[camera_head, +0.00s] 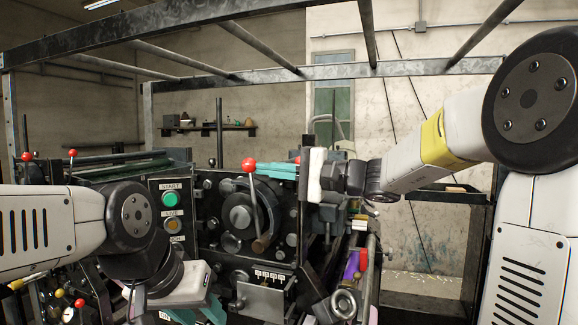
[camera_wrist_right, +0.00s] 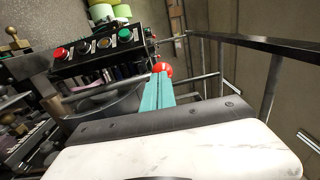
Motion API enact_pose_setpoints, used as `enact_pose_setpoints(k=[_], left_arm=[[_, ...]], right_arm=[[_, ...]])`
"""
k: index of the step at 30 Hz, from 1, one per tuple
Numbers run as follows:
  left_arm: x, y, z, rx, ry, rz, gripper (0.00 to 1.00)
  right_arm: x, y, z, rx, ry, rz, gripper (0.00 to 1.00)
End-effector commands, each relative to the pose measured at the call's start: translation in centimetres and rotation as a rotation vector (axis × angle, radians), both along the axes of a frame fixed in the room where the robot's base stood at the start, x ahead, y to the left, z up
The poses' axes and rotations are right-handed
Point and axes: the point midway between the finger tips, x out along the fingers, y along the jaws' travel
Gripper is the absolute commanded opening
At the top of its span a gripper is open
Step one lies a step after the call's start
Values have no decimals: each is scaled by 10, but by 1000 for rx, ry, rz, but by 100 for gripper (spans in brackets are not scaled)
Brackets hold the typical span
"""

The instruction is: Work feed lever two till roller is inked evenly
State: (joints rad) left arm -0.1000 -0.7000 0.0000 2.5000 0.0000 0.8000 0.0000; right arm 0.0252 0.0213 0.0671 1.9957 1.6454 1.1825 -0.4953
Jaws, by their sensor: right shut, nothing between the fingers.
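A lever with a red ball knob (camera_head: 249,165) stands upright on the front of the dark press (camera_head: 290,215). My right gripper (camera_head: 272,169) points left with its teal fingers shut and empty, tips close to this knob. In the right wrist view the shut fingers (camera_wrist_right: 160,84) end by a red ball (camera_wrist_right: 165,69); I cannot tell whether they touch it. I cannot tell which lever is feed lever two. A purple roll (camera_head: 352,264) shows partly at the press's right side; its inking cannot be judged. My left gripper (camera_head: 214,312) is low at the bottom, fingertips partly cut off.
A panel with a green START button (camera_head: 169,199) is left of the lever. More red-knobbed levers (camera_head: 72,154) stand at far left. A metal frame (camera_head: 240,78) spans overhead. A dark shelf rack (camera_head: 450,196) stands right.

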Motion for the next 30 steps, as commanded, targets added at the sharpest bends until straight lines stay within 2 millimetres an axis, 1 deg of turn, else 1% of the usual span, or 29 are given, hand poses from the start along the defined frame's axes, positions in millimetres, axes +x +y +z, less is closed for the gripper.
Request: enact_pose_setpoints(k=[30], left_arm=[[0,0,0,0,0,0,40]], right_arm=[[-27,-78,-4,-1,0,-1,0]])
